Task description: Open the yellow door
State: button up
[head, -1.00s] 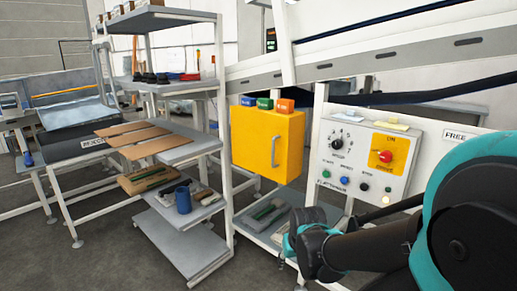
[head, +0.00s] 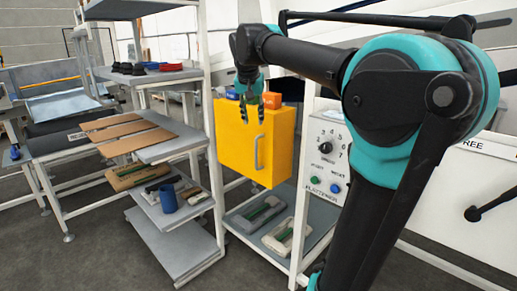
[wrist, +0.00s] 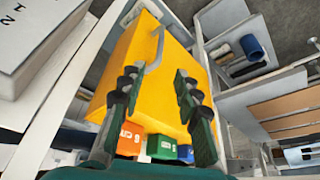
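The yellow door (head: 238,152) is the front of a yellow box mounted on the white frame. It looks shut. Its grey upright handle (head: 258,152) is at the right of the door, and it also shows in the wrist view (wrist: 153,52). My gripper (head: 252,118) hangs in front of the upper part of the door, above and left of the handle. In the wrist view my gripper (wrist: 155,78) has its fingers wide apart, with nothing between them but the door behind.
Blue, green and orange small boxes (wrist: 131,139) sit on top of the yellow box. A control panel (head: 327,150) is to its right. A shelf rack with a blue cup (head: 168,198) is to its left. A lower shelf with tools (head: 290,232) is below.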

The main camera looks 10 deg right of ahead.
aim_at(256, 147)
jog(key=x, duration=1.7)
jog(key=shift+w+d, duration=0.1)
jog(key=shift+w, duration=0.1)
jog(key=shift+c, duration=0.2)
grip_shut()
